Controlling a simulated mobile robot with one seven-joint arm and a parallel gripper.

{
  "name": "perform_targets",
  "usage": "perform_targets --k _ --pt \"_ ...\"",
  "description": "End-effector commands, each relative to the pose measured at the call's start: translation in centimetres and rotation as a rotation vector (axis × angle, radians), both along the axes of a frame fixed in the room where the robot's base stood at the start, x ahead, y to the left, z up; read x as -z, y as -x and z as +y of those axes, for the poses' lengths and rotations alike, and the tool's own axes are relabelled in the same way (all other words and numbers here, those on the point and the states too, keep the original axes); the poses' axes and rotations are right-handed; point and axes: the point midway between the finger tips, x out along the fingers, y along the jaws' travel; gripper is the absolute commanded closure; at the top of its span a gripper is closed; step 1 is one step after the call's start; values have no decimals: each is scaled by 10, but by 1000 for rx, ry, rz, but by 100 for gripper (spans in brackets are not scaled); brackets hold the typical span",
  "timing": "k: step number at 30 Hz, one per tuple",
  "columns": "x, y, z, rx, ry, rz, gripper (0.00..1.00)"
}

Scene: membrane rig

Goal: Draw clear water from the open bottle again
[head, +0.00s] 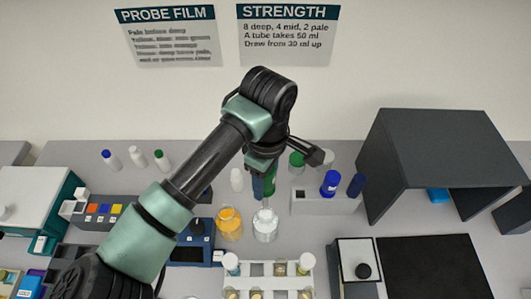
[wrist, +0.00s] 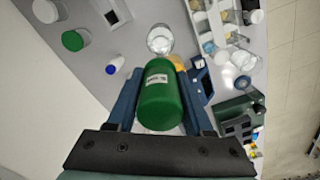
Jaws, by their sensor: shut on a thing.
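My gripper (wrist: 158,92) is shut on a green cylindrical tool (wrist: 160,98) with a small white label, held between its blue fingers. In the head view the green tool (head: 270,183) hangs upright, directly above or just behind the open bottle (head: 265,226) of clear liquid. The bottle also shows in the wrist view (wrist: 160,39), beyond the tool. The tool's lower end is hidden in the wrist view, and I cannot tell whether it is inside the bottle's neck.
A flask of orange liquid (head: 229,226) stands close left of the clear bottle. A tube rack (head: 268,283) is in front. A grey stand with blue-capped bottles (head: 330,184) and a dark hood (head: 430,130) are at the right. A white bottle (head: 237,180) stands behind.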

Motion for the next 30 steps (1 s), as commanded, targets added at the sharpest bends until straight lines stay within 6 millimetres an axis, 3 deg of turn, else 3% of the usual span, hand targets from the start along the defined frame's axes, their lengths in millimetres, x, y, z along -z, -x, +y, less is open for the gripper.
perform_targets --k 11,30 --pt "14 0 0 0 1 1 96" --pt "73 0 1 1 -2 -1 96"
